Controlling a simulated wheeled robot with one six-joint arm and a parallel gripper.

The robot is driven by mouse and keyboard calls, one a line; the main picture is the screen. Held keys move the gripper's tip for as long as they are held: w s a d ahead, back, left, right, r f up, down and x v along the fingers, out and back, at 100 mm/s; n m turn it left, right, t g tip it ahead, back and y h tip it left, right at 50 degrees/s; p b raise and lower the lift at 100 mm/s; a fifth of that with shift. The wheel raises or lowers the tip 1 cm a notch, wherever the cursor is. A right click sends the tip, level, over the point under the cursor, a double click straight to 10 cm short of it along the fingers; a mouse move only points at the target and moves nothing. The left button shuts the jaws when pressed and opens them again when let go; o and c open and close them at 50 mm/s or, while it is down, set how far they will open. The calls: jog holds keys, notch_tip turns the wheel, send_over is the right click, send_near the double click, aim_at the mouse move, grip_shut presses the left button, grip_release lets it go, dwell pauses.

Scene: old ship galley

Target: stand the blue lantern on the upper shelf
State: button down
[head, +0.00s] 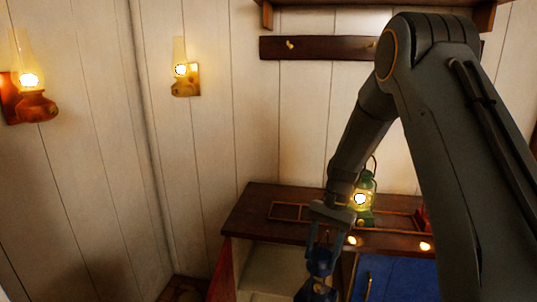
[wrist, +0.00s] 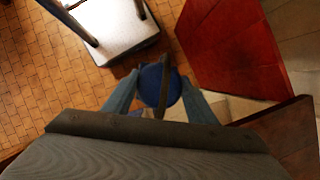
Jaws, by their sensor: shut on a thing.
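The blue lantern (head: 320,262) hangs below my gripper (head: 328,222) in front of the cabinet, at the lower middle of the head view. In the wrist view, my gripper (wrist: 159,98) is shut on it, and the round blue lantern top (wrist: 152,82) shows between the two fingers with a dark handle bar across it. The lantern's lower part is hard to make out. A dark wooden shelf (head: 385,3) runs along the top edge of the head view, high on the wall. Its upper surface is out of view.
A green lit lantern (head: 367,186) stands on the dark cabinet top (head: 252,203), behind my forearm. The cabinet has an open pale compartment (head: 270,268), a red door (wrist: 225,45) and a blue door (head: 400,280). A peg rail (head: 325,47) and lit lamps (head: 181,70) are on the walls.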

jog(key=s+d+f+n+h, duration=0.2)
jog(key=s+d+f+n, duration=0.2)
jog(key=f+n, duration=0.3)
notch_tip(320, 180, down, 4)
jog(key=shift+s+r+g+h, duration=0.15)
jog(key=shift+s+g+h, duration=0.25)
jog(key=shift+s, duration=0.4)
jog(key=shift+d, duration=0.1)
